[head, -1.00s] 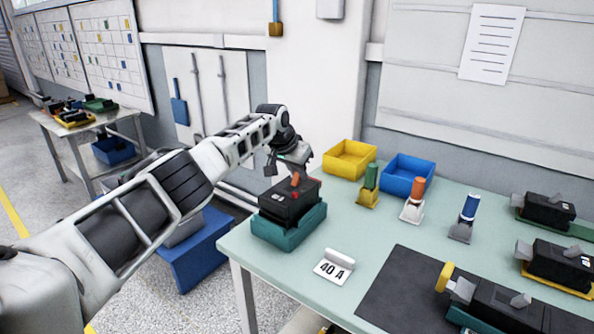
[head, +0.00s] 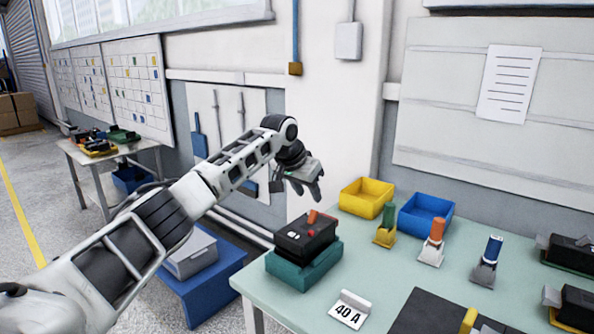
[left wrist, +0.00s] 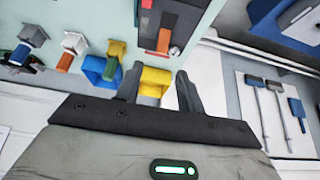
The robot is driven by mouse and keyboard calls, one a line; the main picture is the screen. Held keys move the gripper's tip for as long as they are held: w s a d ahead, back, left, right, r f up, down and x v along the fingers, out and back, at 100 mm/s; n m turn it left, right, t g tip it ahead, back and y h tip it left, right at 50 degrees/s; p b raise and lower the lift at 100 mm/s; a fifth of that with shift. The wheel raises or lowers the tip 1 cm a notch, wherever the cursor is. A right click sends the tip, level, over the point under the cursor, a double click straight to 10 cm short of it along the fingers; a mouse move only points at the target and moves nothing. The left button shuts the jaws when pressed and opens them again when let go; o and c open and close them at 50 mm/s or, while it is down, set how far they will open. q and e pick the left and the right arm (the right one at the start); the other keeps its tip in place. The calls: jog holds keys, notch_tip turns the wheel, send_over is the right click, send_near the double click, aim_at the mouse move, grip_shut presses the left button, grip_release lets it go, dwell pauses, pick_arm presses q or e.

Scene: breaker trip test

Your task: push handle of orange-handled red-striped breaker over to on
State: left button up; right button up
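The breaker (head: 290,239) is a black block in a teal holder (head: 288,273) at the left end of the table, with small red marks on top. Its orange handle (head: 312,217) sticks up at a slant; I cannot tell for sure whether it is at on. The breaker (left wrist: 182,18) and its orange handle (left wrist: 163,40) also show at the top of the left wrist view. My left gripper (head: 310,194) is above and behind the breaker, apart from the handle. Its two fingers stand apart with nothing between them. My right gripper is in neither view.
A 40 A card (head: 349,310) lies right of the breaker. Yellow (head: 366,199) and blue (head: 426,216) bins stand at the back, with green-, orange- and blue-handled pieces before them. More black breakers sit at the right edge. Table between is clear.

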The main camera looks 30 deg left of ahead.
pick_arm(q)
jog(key=v, duration=0.8)
jog(key=shift+r+b, duration=0.2)
jog(key=shift+b, duration=0.25)
jog(key=shift+d, duration=0.1)
